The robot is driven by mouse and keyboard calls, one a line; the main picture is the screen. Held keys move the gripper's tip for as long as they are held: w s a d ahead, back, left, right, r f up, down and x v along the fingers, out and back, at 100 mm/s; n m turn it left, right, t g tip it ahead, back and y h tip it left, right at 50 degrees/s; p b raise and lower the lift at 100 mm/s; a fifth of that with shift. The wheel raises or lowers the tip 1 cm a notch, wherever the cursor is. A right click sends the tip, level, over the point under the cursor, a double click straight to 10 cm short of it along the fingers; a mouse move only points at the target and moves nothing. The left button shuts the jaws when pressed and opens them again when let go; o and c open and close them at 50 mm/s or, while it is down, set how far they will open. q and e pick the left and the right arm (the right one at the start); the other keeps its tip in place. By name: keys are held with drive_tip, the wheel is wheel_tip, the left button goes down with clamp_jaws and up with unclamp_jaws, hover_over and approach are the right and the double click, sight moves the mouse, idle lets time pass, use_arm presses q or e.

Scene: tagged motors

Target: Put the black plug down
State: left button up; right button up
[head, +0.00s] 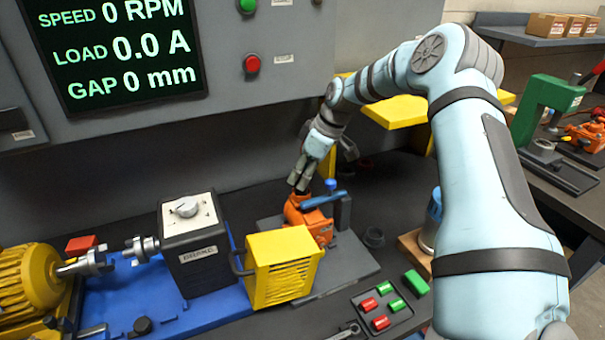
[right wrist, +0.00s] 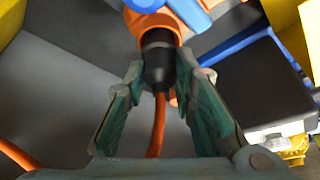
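The black plug (right wrist: 158,66) shows in the right wrist view, with an orange cable (right wrist: 158,125) running from it. Its far end meets an orange housing (right wrist: 150,27), which looks like a socket. In the head view my right gripper (head: 299,183) is just above the orange housing (head: 312,218), which has a blue lever (head: 324,200). The plug cannot be made out in the head view. My left gripper is not in view.
A yellow vented box (head: 282,268) and the brake unit (head: 194,245) stand left of the housing. A tray (head: 383,308) with red and green pieces lies in front. A yellow shelf (head: 398,111) sits behind the right arm. The grey plate (head: 352,262) has some bare room.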

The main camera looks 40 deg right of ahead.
drive_tip(key=o, duration=0.4)
drive_tip(key=shift+o, duration=0.2)
drive_tip(key=shift+r, duration=0.35)
drive_tip(key=p+v, duration=0.1)
drive_tip(key=v, duration=1)
drive_tip(key=shift+s+r, duration=0.2)
drive_tip(key=shift+r, duration=0.15)
drive_tip(key=shift+d, duration=0.1)
